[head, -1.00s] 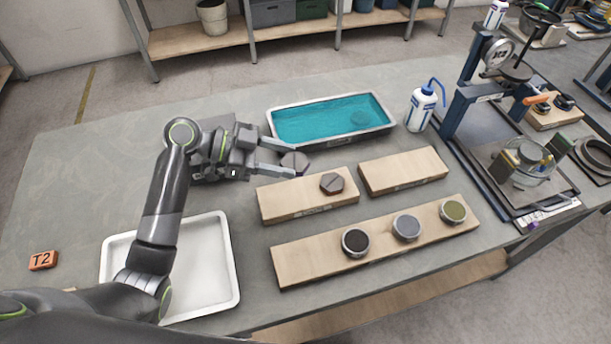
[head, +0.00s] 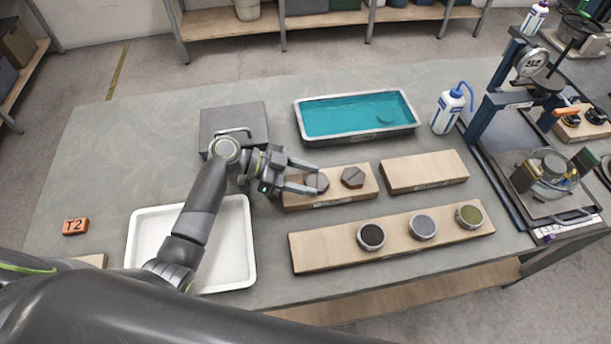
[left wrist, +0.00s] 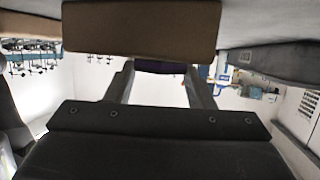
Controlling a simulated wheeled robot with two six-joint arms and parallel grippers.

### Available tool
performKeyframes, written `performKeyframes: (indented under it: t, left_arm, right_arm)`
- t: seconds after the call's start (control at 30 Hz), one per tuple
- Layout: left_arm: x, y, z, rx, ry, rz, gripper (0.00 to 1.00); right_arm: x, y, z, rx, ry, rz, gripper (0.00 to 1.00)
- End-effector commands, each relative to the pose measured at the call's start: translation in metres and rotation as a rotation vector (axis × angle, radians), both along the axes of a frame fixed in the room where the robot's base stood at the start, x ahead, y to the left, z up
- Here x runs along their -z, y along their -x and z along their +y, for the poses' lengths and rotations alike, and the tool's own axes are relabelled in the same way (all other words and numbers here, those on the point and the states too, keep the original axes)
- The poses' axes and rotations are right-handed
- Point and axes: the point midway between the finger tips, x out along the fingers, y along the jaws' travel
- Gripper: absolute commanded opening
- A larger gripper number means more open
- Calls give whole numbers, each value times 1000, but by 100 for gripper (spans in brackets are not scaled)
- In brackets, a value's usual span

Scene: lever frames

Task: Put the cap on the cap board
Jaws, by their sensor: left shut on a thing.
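My left gripper (head: 302,181) is shut on a dark hexagonal cap (head: 317,182) at the left end of a short wooden board (head: 330,199). I cannot tell whether the cap touches the board. A second, brownish cap (head: 352,177) sits on the same board, just right of the held one. In the left wrist view a dark purplish part of the held cap (left wrist: 155,66) shows between the fingers, with a wooden board (left wrist: 140,30) close by. I cannot tell which board is the cap board. My right gripper is not in view.
A bare wooden board (head: 425,173) lies to the right. A long board (head: 310,252) in front holds three round jars. A teal-filled tray (head: 355,138), wash bottle (head: 449,110) and press stand (head: 490,110) are behind. A white tray (head: 240,270) and grey box (head: 234,118) are left.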

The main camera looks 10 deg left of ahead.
Motion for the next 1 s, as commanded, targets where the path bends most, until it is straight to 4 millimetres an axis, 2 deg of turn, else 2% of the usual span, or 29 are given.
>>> performKeyframes:
  t: [0.07,0.1,0.27,0.63,0.77,1.0]
  left_arm:
    - [1,0,0,1,2,-2,17]
    - [2,0,0,0,0,-1,50]
    - [1,0,0,0,0,0,70]
    - [-2,0,1,0,-1,0,70]
    - [-7,2,20,-2,-6,-1,70]
    - [-25,8,68,-1,-7,1,70]
  right_arm:
    - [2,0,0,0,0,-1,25]
    - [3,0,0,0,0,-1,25]
    - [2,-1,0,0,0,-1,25]
    - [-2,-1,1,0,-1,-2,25]
    - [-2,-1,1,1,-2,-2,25]
    - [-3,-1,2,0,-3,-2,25]
